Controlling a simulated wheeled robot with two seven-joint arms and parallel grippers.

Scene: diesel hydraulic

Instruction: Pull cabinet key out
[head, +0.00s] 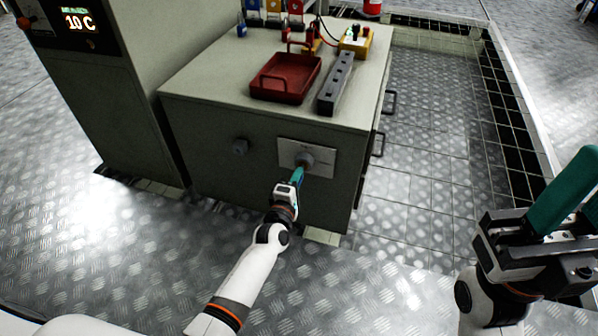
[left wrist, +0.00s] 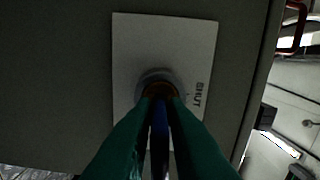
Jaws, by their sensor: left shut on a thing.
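The grey cabinet (head: 255,165) has a pale plate (head: 322,150) on its front with a round lock (head: 305,158). In the left wrist view the plate (left wrist: 190,45) is marked "SHUT", and the lock (left wrist: 152,77) is in the middle. My left gripper (head: 298,174) points at the lock with its green fingers close against it. In the left wrist view the fingers are shut on a dark blue key (left wrist: 159,135), mostly hidden between them. I cannot tell how deep the key sits. My right gripper (head: 570,200) is at the right edge, away from the cabinet, its fingers apart and partly cut off.
A red tray (head: 286,78) and a grey bar (head: 337,84) lie on the cabinet top. Handles (head: 378,143) stick out on the cabinet's right side. The metal floor in front is clear.

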